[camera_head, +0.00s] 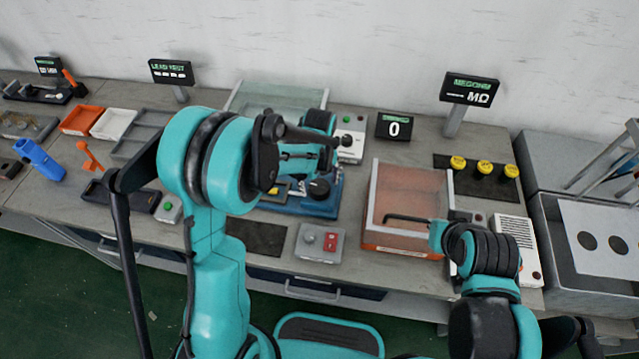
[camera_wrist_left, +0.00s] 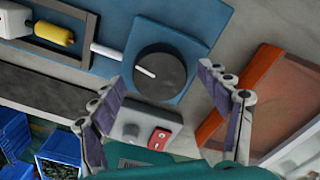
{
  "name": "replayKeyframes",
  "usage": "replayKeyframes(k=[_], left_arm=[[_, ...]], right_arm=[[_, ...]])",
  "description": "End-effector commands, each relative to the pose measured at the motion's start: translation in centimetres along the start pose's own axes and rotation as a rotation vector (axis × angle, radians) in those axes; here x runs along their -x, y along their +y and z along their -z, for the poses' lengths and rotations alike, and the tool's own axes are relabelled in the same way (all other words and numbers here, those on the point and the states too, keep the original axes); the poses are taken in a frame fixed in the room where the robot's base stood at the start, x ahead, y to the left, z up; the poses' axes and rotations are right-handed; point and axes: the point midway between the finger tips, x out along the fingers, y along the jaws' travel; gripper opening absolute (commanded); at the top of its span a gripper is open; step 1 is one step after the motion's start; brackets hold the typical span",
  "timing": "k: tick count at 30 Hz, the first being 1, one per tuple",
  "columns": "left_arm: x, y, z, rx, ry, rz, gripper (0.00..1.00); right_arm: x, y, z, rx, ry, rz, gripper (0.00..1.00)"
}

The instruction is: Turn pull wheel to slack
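The pull wheel is a dark round knob (camera_wrist_left: 160,75) with a white mark on its face, on a blue base (camera_wrist_left: 190,20). In the wrist view the mark points toward the upper left. In the head view the wheel (camera_head: 319,189) is partly covered by my left arm.
A grey button box with a red switch (camera_wrist_left: 150,133) sits close by the wheel. A white rod and yellow cylinder (camera_wrist_left: 53,33) lie left of it. The clear-walled orange bin (camera_head: 410,190) stands right. A display reading 0 (camera_head: 394,128) stands behind.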

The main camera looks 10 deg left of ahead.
Motion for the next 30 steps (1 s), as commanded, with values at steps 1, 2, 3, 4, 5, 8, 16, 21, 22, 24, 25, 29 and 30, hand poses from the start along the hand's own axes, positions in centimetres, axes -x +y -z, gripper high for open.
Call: replayKeyframes(k=[1,2,3,4,5,8,16,21,22,24,25,29,30], left_arm=[[0.02,0.00,0.00,0.000,0.000,0.000,0.66],[0.02,0.00,0.00,0.000,0.000,0.000,0.58],[0.02,0.00,0.00,0.000,0.000,0.000,0.47],[0.02,0.00,0.00,0.000,0.000,0.000,0.39],[0.02,0.00,0.00,0.000,0.000,0.000,0.31],[0.02,0.00,0.00,0.000,0.000,0.000,0.26],[-0.01,0.00,0.01,0.026,0.000,0.000,0.26],[-0.05,0.00,0.00,0.100,0.000,0.000,0.26],[-0.06,0.00,0.00,0.118,0.000,0.000,0.26],[-0.07,0.00,0.01,0.168,0.000,0.000,0.26],[-0.08,0.00,0.01,0.191,0.000,0.000,0.26],[-0.10,0.01,0.02,0.307,0.000,0.000,0.26],[-0.10,0.01,0.02,0.344,0.000,0.000,0.26]], right_arm=[[0.00,0.00,0.01,0.000,0.000,0.000,0.00],[0.00,0.00,0.01,0.000,0.000,0.000,0.00],[0.00,0.00,0.01,0.000,0.000,0.000,0.00],[0.00,0.00,0.01,0.000,0.000,0.000,0.00],[0.00,0.00,0.01,0.000,0.000,0.000,0.00],[0.00,0.00,0.00,0.000,0.000,0.000,0.00],[-0.07,0.00,-0.05,0.000,0.000,0.000,0.00],[-0.23,0.00,-0.17,0.000,0.000,0.000,0.00],[-0.27,0.00,-0.20,0.000,0.000,0.000,0.00],[-0.37,0.00,-0.27,0.000,0.000,0.000,0.00],[-0.41,0.00,-0.30,0.000,0.000,0.000,0.00],[-0.61,0.00,-0.44,0.000,0.000,0.000,0.00],[-0.67,0.00,-0.48,0.000,0.000,0.000,0.00]])
